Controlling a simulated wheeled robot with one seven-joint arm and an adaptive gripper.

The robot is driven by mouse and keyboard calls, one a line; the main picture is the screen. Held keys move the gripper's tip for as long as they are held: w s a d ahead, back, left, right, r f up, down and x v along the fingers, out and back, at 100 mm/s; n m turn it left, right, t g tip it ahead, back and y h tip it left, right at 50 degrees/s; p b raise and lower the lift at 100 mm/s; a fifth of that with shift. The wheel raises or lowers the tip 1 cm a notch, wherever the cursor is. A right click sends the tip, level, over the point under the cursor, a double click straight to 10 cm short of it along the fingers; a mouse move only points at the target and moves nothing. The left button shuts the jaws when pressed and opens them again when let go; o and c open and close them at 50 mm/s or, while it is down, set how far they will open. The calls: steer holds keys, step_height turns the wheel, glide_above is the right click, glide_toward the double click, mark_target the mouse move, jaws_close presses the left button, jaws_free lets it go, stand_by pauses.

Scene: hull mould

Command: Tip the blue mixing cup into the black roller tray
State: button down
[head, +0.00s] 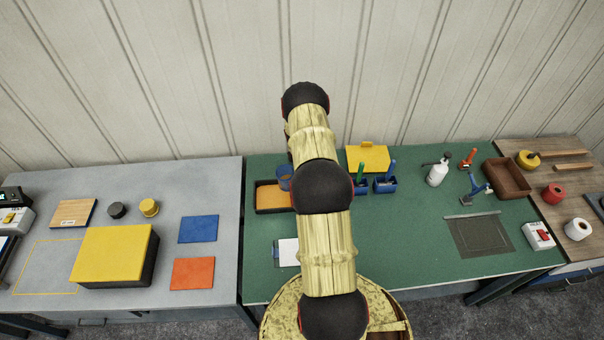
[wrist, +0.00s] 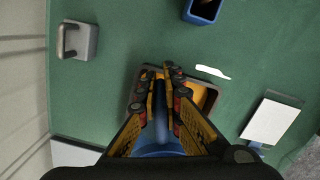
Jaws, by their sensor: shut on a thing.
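The blue mixing cup (head: 286,172) shows in the head view just left of my arm, over the right part of the black roller tray (head: 258,203). The tray has an orange-yellow inside. In the wrist view my gripper (wrist: 163,78) is shut on the cup (wrist: 160,142), whose blue body shows between and below the fingers. The tray (wrist: 211,104) lies beneath, partly covered by the fingers. In the head view my arm hides the gripper and the tray's right end. How far the cup is tilted I cannot tell.
Blue holders (head: 385,186) with tools stand right of my arm, before a yellow box (head: 368,158). A white sheet (head: 287,252) lies in front of the tray. A white patch (wrist: 212,72) lies on the green bench beside the tray. Bare bench (head: 400,240) lies at front right.

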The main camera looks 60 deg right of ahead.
steer(key=shift+s+d+f+g+h+b, duration=0.15)
steer(key=shift+f+g+h+b, duration=0.35)
steer(key=shift+b, duration=0.85)
steer(key=shift+d+f+t+h+b, duration=0.15)
steer(key=shift+f+h+b, duration=0.15)
steer(key=shift+f+b, duration=0.75)
steer(key=shift+s+d+f+g+h+b, duration=0.15)
steer(key=shift+f+g+h+b, duration=0.25)
steer(key=shift+b, duration=1.25)
steer(key=shift+w+r+g+h+b, duration=0.1)
steer(key=shift+r+g+h+b, duration=0.55)
steer(key=shift+r+h+b, duration=1.45)
steer(key=shift+a+y+b, duration=0.1)
steer(key=shift+y+b, duration=0.4)
steer(key=shift+b, duration=0.3)
steer(key=shift+w+a+r+g+h+b, duration=0.15)
steer(key=shift+r+g+h+b, duration=0.4)
steer(key=shift+r+b, duration=0.3)
steer(key=shift+w+a+r+g+h+b, duration=0.1)
steer(key=shift+a+r+g+h+b, duration=0.15)
steer(key=shift+r+h+b, duration=0.25)
steer(key=shift+w+a+r+g+h+b, duration=0.1)
steer(key=shift+r+g+h+b, duration=0.1)
steer(key=shift+r+h+b, duration=0.25)
steer(key=shift+w+a+r+g+h+b, duration=0.2)
steer(key=shift+a+r+g+h+b, duration=0.15)
steer(key=shift+r+h+b, duration=0.2)
steer(key=shift+w+a+r+g+h+b, duration=0.15)
steer(key=shift+a+r+g+h+b, duration=0.15)
steer(key=shift+r+h+b, duration=0.25)
